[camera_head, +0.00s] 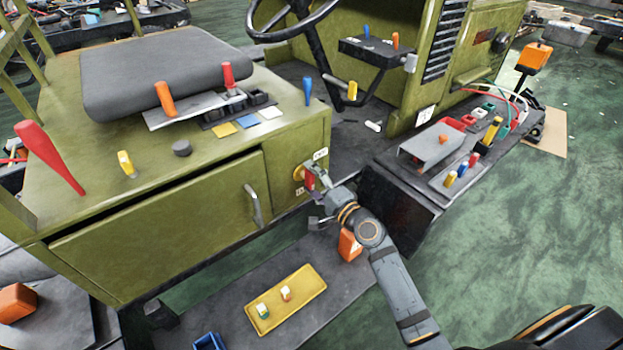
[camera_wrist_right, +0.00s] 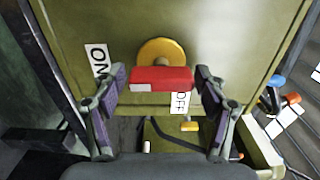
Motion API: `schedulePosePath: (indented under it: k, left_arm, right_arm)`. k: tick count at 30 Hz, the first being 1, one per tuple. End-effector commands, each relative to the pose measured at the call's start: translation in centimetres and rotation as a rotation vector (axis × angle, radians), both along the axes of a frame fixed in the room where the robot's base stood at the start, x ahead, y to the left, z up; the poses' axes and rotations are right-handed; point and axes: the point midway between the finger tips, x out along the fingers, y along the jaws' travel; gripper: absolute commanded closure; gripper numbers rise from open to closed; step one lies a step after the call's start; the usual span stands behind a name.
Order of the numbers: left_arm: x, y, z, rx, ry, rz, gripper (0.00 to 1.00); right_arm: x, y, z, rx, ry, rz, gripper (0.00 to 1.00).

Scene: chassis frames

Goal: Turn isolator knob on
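The isolator knob is a red bar handle (camera_head: 309,178) on a round yellow base (camera_head: 298,173), on the end face of the green chassis box. In the right wrist view the red handle (camera_wrist_right: 161,78) lies crosswise, with a white patch at its left end. The ON label (camera_wrist_right: 97,62) is to its left; the OFF label (camera_wrist_right: 181,101) is just below its right part, partly covered. My right gripper (camera_head: 316,188) is at the knob. In the wrist view its fingers (camera_wrist_right: 160,88) are spread either side of the handle, with small gaps. My left gripper is out of view.
A grab handle (camera_head: 252,204) is on the box front left of the knob. An orange block (camera_head: 349,245) is close below my right wrist. A yellow tray (camera_head: 287,300) lies on the lower plate. A dark side platform (camera_head: 408,190) with parts is to the right.

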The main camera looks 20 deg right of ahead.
Motion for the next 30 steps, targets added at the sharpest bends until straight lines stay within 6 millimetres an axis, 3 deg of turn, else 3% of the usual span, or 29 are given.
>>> schedulePosePath:
  k: [11,21,30]
  left_arm:
    - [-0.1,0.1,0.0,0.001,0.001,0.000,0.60]
    - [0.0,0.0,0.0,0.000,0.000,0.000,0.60]
    - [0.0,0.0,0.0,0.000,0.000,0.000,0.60]
  right_arm:
    - [-0.3,-0.1,0.0,-0.004,-0.001,0.000,0.19]
    - [-5.9,-2.1,-0.1,-0.005,0.000,0.001,0.19]
    - [-7.1,-2.6,0.0,-0.002,-0.002,0.000,0.19]
